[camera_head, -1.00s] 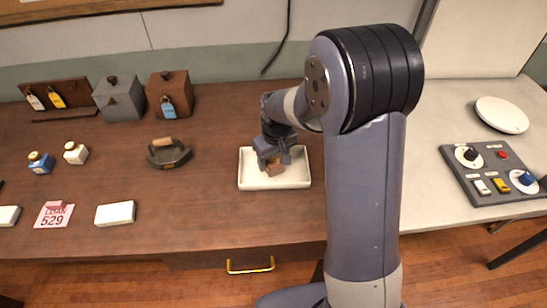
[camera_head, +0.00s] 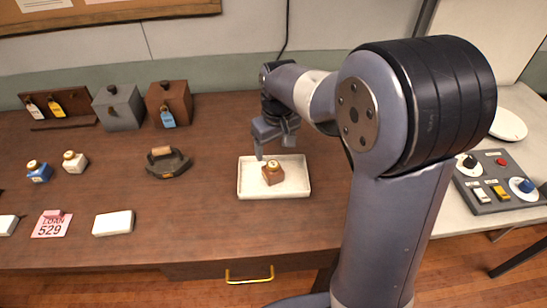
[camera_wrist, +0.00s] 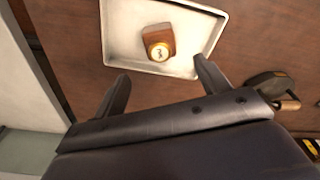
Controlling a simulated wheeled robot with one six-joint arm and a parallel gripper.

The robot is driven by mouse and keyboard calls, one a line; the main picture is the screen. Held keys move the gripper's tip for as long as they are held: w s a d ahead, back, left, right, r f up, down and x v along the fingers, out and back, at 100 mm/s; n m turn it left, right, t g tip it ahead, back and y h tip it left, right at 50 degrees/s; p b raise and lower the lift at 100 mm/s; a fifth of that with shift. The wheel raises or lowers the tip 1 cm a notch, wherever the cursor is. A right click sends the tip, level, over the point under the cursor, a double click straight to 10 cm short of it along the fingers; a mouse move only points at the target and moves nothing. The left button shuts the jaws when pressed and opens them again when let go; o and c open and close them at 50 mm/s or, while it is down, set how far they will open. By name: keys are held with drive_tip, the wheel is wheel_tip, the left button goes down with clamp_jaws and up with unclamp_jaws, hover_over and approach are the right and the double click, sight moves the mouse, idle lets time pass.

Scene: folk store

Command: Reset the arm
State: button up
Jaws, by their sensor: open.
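My gripper (camera_head: 272,150) is open and empty above the back part of the white tray (camera_head: 292,190). In the wrist view my gripper (camera_wrist: 160,75) shows its two fingers spread apart. In the wrist view the brown bottle (camera_wrist: 152,36) sits beyond the fingertips inside the tray (camera_wrist: 120,52). My arm reaches over the right part of the table.
A flatiron (camera_head: 167,162), blue bottle (camera_head: 39,172) and white bottle (camera_head: 74,162) stand left. Grey (camera_head: 120,108) and brown (camera_head: 168,103) boxes stand behind. A control panel (camera_head: 495,182) and white plate (camera_head: 508,124) are right. The table around the tray is mostly clear.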

sight(272, 163)
wheel_tip(272, 163, up, 2)
drive_tip(key=shift+s+r, duration=0.1)
drive_tip(key=shift+s, duration=0.05)
idle(0.3)
drive_tip(key=f, duration=0.4)
drive_tip(key=w+f, duration=0.1)
drive_tip(key=f, duration=0.7)
drive_tip(key=shift+w+a+f, duration=0.1)
drive_tip(key=shift+w+a, duration=0.05)
drive_tip(key=shift+a, duration=0.05)
drive_tip(key=shift+r, duration=1.9)
